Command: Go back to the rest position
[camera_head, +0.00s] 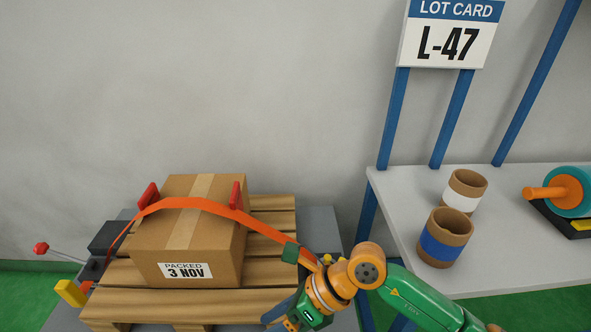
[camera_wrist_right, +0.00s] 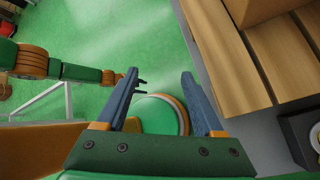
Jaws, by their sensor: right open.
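My right gripper (camera_wrist_right: 160,76) is open and empty in the right wrist view, with its two blue-grey fingers well apart. In the head view it is low at the centre, beside the pallet's right front side, and its fingertips are partly hidden. What appears to be my left gripper (camera_wrist_right: 140,84) shows small at the left of the wrist view, partly behind a right finger; its opening is unclear. A cardboard box (camera_head: 187,248) sits on a wooden pallet (camera_head: 150,304). An orange strap (camera_head: 200,203) runs over it, with a green piece (camera_head: 290,252) near its right end.
Red corner pieces (camera_head: 149,196) sit under the strap. A grey table (camera_head: 390,192) at right holds two cups, one white-banded (camera_head: 463,195), one blue-banded (camera_head: 442,243), and a teal roller (camera_head: 568,190). Lot card L-47 (camera_head: 447,40) hangs above. Green floor (camera_wrist_right: 75,30) is open beside the pallet.

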